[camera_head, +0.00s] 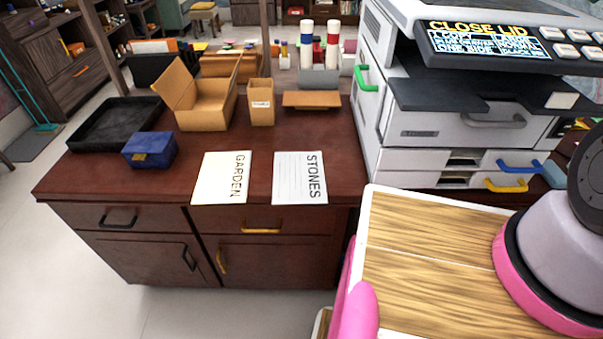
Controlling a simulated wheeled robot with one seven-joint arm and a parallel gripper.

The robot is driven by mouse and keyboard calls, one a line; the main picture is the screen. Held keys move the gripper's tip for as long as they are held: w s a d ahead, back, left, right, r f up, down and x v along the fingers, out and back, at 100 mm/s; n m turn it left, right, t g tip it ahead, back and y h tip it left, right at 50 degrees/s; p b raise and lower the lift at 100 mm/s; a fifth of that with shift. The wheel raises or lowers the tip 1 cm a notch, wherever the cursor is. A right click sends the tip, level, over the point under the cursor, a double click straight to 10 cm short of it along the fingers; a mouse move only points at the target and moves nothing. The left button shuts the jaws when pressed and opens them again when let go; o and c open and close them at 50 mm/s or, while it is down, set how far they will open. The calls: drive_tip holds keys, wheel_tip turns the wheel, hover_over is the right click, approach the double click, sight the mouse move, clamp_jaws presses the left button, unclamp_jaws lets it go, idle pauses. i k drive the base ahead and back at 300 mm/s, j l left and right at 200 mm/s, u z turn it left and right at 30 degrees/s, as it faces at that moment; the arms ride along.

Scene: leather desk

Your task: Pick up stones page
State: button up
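The stones page (299,186) is a white sheet with "STONES" printed along its right side. It lies flat on the dark red-brown desk (200,137), close to the front edge. A similar sheet marked "GARDEN" (222,181) lies just to its left, with a narrow gap between them. Nothing covers either page. My gripper is not in view, so its place relative to the page cannot be seen.
Behind the pages stand an open cardboard box (203,110), a small tan holder (261,104), a blue box (150,149) and a black tray (113,124). A large grey copier (440,130) stands at the right, its display reading "CLOSE LID". Clear floor lies before the desk.

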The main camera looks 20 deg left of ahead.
sight(299, 177)
drive_tip(key=k+l, duration=0.2)
drive_tip(key=k, duration=0.25)
drive_tip(key=k+l, duration=0.15)
drive_tip(key=k, duration=0.35)
drive_tip(key=k+l+u, duration=0.1)
drive_tip(key=u, duration=1.55)
drive_tip(key=k+j, duration=0.05)
